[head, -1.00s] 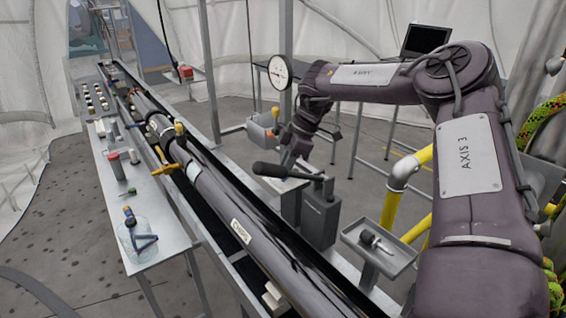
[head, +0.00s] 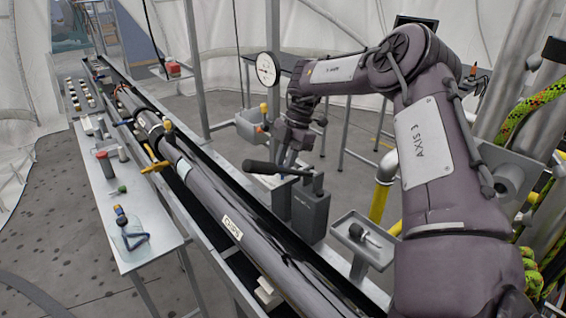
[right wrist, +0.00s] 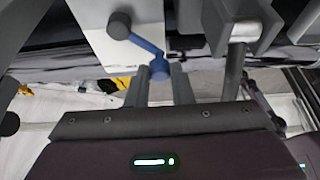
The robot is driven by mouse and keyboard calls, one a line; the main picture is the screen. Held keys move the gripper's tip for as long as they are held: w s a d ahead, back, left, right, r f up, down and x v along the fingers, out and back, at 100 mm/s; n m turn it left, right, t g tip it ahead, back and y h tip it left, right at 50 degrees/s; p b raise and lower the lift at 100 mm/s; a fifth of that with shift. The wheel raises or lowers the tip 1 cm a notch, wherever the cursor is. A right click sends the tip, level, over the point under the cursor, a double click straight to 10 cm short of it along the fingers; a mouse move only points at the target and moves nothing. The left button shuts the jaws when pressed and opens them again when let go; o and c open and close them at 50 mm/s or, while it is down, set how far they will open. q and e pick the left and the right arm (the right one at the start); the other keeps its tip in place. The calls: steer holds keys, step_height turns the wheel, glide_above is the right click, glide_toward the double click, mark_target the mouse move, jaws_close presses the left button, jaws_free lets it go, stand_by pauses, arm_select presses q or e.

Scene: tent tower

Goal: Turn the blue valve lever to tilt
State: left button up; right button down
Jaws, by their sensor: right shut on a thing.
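The blue valve lever (right wrist: 146,44) shows in the right wrist view. It runs from a dark round pivot on a light grey plate down to a blue knob. My right gripper (right wrist: 158,82) has its two grey fingers on either side of the knob end and is shut on it. In the head view my right arm comes in from the right, and the right gripper (head: 284,160) points down behind the black handle. The lever cannot be made out there. My left gripper is in neither view.
A grey box with a black handle (head: 262,167) stands close to my right gripper. A long dark pipe (head: 205,195) runs along the bench. A round gauge (head: 267,69) stands behind. A small tray (head: 372,248) holds a tool. A side table (head: 160,245) is at left.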

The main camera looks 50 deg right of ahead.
stand_by(0.3)
steer(key=c, duration=1.3)
jaws_free()
steer(key=b+v, duration=0.1)
steer(key=v, duration=0.6)
steer(key=shift+d+r+b, duration=0.2)
steer(key=shift+r+b, duration=0.2)
steer(key=shift+s, duration=0.1)
